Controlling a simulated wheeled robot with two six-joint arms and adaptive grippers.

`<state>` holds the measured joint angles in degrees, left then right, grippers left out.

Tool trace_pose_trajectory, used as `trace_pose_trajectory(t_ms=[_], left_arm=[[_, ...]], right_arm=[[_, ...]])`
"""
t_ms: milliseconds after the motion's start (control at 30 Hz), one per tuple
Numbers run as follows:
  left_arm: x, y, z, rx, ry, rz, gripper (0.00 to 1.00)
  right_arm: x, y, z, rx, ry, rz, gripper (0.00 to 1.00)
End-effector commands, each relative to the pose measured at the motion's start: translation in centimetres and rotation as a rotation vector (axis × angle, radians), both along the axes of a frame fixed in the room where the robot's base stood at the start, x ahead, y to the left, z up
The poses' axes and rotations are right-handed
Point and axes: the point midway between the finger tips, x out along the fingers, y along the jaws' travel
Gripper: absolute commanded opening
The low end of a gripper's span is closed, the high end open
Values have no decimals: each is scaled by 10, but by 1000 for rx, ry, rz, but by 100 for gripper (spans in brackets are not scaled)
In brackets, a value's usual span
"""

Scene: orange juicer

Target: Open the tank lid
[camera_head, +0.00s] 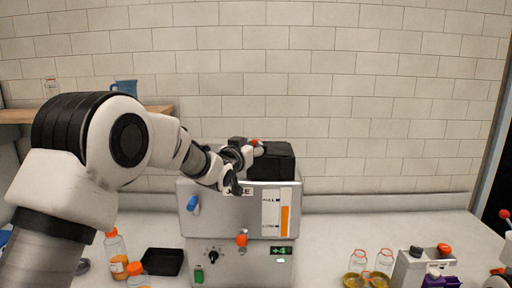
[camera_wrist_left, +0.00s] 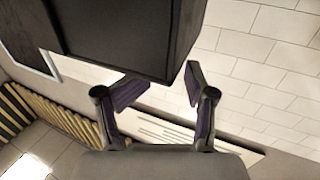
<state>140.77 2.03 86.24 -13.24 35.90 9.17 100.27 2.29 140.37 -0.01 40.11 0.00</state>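The juicer (camera_head: 238,225) is a grey metal machine standing on the counter against the tiled wall. A black box-shaped cover (camera_head: 272,163), which appears to be the tank lid, sits on its top and looks down. My left gripper (camera_head: 243,163) is at the left side of this cover, above the machine's front. In the left wrist view the black cover (camera_wrist_left: 130,40) fills the upper part, just beyond the fingertips. Whether a fingertip touches the cover cannot be told. My right gripper is not in view.
Orange-capped bottles (camera_head: 117,254) and a black tray (camera_head: 162,262) stand left of the juicer. Glass jars (camera_head: 357,262) and a grey box (camera_head: 409,270) stand at the right. A blue jug (camera_head: 124,88) is on the wooden shelf. The counter just right of the juicer is clear.

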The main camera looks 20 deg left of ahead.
Motion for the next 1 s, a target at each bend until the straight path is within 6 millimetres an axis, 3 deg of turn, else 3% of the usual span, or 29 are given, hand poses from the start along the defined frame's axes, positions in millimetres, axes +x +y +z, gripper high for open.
trace_pose_trajectory(t_ms=[700, 1000], left_arm=[[-60, 7, -2, 0, -1, 0, 55], [-65, 7, 0, 1, -1, -1, 55]], right_arm=[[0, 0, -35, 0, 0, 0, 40], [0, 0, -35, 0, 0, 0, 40]])
